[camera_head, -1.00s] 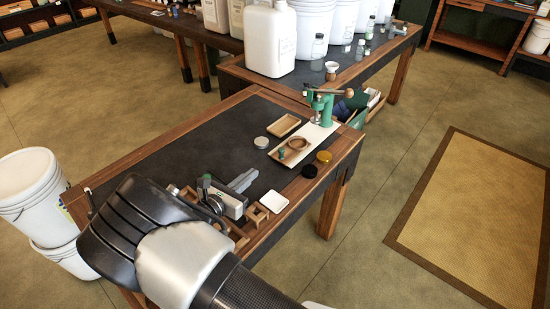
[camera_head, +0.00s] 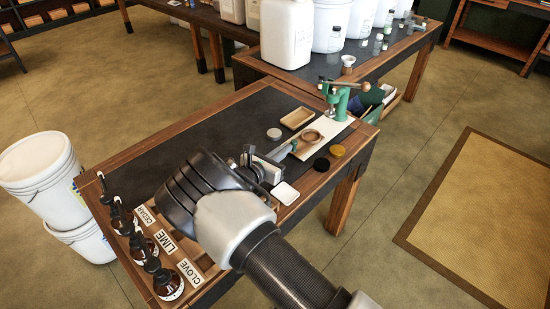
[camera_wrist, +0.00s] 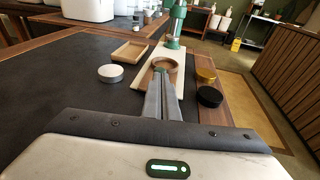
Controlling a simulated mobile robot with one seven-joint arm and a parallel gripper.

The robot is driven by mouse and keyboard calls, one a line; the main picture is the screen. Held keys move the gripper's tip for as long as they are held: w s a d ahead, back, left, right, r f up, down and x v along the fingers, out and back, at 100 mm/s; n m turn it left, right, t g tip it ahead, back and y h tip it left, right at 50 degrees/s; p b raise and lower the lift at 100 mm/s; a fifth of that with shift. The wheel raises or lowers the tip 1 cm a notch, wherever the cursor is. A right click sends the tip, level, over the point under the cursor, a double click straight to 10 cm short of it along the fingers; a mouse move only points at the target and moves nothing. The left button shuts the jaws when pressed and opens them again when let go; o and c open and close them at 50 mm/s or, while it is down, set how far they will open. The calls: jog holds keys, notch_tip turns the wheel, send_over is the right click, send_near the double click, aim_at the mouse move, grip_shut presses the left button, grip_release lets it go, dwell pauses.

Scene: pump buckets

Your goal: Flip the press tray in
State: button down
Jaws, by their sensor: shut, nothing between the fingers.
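The green press (camera_head: 337,105) stands at the far right end of the worktable, on a long pale board (camera_head: 327,128). A round wooden ring-shaped tray (camera_head: 314,135) lies at the board's near part, in front of the press; in the wrist view this ring (camera_wrist: 172,66) is just beyond my fingers. I take it for the press tray. My gripper (camera_head: 291,147) is shut and empty, low over the table. In the wrist view its fingertips (camera_wrist: 160,78) overlap the ring's near edge; I cannot tell whether they touch. They hide part of the ring and board.
A rectangular wooden tray (camera_head: 299,118) and a silver tin (camera_head: 274,134) lie left of the board. A black tin (camera_head: 321,164) and a yellow tin (camera_head: 337,151) lie right. A white dish (camera_head: 286,193) and brown labelled bottles (camera_head: 165,283) are nearer. The table's left-middle is clear.

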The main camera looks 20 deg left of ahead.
aim_at(308, 142)
jog(key=shift+x, duration=0.9)
jog(key=shift+w+d+b, duration=0.2)
jog(key=shift+w+b, duration=0.1)
jog(key=shift+w, duration=0.1)
jog(key=b+x, duration=0.1)
jog(key=x, duration=0.2)
jog(key=d+r+b+x, duration=0.1)
jog(key=x, duration=0.2)
jog(key=b+x, duration=0.1)
jog(key=x, duration=0.2)
jog(key=shift+w+d+r+b, duration=0.2)
jog(key=shift+d+r+b, duration=0.05)
jog(key=shift+b, duration=0.1)
jog(key=shift+w+d+r, duration=0.1)
jog(key=shift+w+d, duration=0.05)
jog(key=shift+w, duration=0.2)
jog(key=shift+w+r, duration=0.1)
jog(key=shift+r, duration=0.15)
